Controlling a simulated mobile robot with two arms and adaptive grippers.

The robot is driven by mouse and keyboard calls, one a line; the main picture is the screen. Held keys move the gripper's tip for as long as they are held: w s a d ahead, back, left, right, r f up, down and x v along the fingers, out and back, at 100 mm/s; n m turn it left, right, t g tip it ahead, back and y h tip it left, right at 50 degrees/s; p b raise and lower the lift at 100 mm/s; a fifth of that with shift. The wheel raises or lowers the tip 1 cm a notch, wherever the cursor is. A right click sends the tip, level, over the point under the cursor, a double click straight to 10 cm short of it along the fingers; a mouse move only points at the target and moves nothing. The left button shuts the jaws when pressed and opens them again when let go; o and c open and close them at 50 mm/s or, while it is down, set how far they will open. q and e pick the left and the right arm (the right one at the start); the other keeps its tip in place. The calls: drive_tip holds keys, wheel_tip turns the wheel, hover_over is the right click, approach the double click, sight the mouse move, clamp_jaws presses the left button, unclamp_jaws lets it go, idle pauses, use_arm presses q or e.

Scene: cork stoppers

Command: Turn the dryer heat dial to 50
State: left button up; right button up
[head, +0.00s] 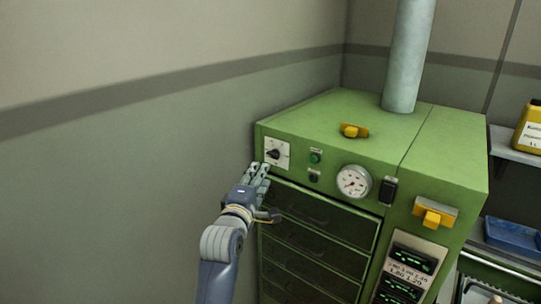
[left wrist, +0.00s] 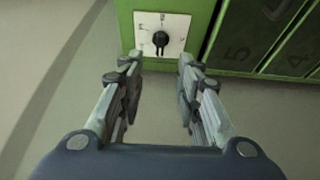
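The green dryer cabinet (head: 330,115) stands against the wall in the head view. Its dial (head: 273,154) is a black knob on a white square plate at the front's upper left. In the left wrist view the dial (left wrist: 161,40) sits ahead between the finger tips, with the fingers apart from it; its scale numbers are too small to read. My left gripper (head: 258,172) is just below and left of the dial plate in the head view. In the left wrist view the left gripper (left wrist: 160,75) is open with nothing between its fingers. My right gripper is not in view.
Right of the dial are green and black buttons (head: 315,158), a round gauge (head: 353,182) and a black switch (head: 388,190). Drawers (head: 315,207) lie below. A yellow handle (head: 434,214) juts out at the right. The wall is close on the left.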

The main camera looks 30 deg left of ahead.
sight(272, 157)
use_arm(q)
drive_tip(key=p+x, duration=0.1)
drive_tip(key=x, duration=0.4)
drive_tip(key=p+x, duration=0.2)
drive_tip(key=x, duration=0.2)
drive_tip(key=shift+w+d, duration=0.1)
drive_tip(key=shift+w, duration=0.7)
drive_tip(key=shift+w+f, duration=0.1)
clamp_jaws()
